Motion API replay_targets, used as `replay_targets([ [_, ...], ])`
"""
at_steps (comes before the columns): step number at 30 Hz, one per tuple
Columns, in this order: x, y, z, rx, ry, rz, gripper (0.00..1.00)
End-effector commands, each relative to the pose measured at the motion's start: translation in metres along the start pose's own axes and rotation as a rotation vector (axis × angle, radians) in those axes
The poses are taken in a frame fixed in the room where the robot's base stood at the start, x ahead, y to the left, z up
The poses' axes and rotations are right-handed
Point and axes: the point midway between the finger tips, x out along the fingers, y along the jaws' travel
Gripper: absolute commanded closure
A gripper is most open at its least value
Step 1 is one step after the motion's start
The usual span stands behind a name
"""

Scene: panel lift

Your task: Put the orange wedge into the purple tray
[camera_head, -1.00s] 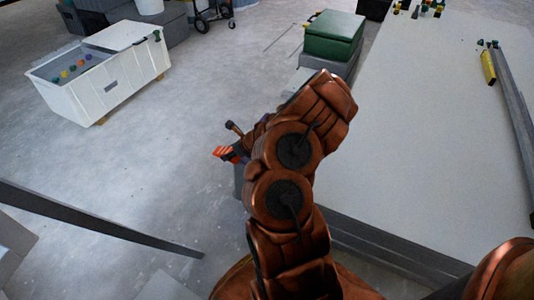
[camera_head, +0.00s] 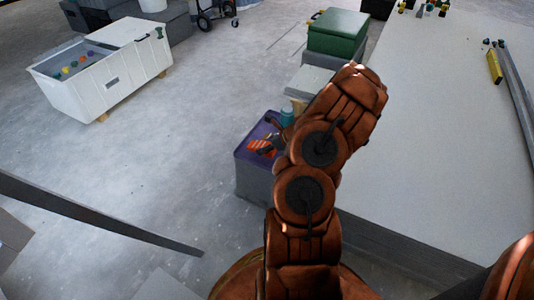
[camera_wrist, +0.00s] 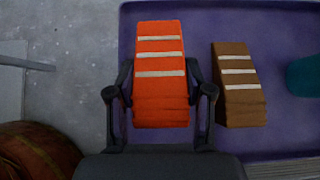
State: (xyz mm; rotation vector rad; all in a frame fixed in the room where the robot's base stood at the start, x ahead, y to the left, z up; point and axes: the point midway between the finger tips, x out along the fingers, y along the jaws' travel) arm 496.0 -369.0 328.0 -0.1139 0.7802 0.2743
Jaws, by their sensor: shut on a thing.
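The orange wedge (camera_wrist: 160,75) with pale stripes is between the fingers of my gripper (camera_wrist: 160,95) in the wrist view. It also shows in the head view (camera_head: 262,146). The purple tray (camera_wrist: 215,25) lies beneath the wedge and my gripper; in the head view its left part (camera_head: 246,157) shows beside my arm. My gripper is shut on the wedge, over the tray's left part in the wrist view. I cannot tell whether the wedge touches the tray floor. A brown striped wedge (camera_wrist: 239,85) lies in the tray, to the right of the orange one.
A teal round thing (camera_wrist: 304,76) is at the tray's right side. A green box (camera_head: 335,32) on grey blocks stands behind the tray. A large pale panel (camera_head: 440,120) fills the right. A white bin (camera_head: 110,85) stands far left, with open floor between.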

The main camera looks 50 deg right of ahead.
Motion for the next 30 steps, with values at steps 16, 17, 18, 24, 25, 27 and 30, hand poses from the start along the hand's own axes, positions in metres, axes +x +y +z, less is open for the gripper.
replay_targets([
  [16,0.021,-0.004,-0.028,0.000,-0.001,0.000,0.85],
  [17,0.021,-0.004,-0.028,0.000,-0.001,0.000,0.85],
  [18,0.021,-0.004,-0.028,0.000,-0.001,0.000,0.85],
  [24,0.024,-0.004,-0.030,-0.001,-0.001,-0.001,0.45],
  [25,0.024,-0.004,-0.030,-0.001,-0.001,0.000,0.42],
  [27,0.024,-0.004,-0.030,-0.001,-0.001,0.000,0.34],
  [30,0.024,-0.004,-0.030,0.000,-0.001,0.000,0.24],
])
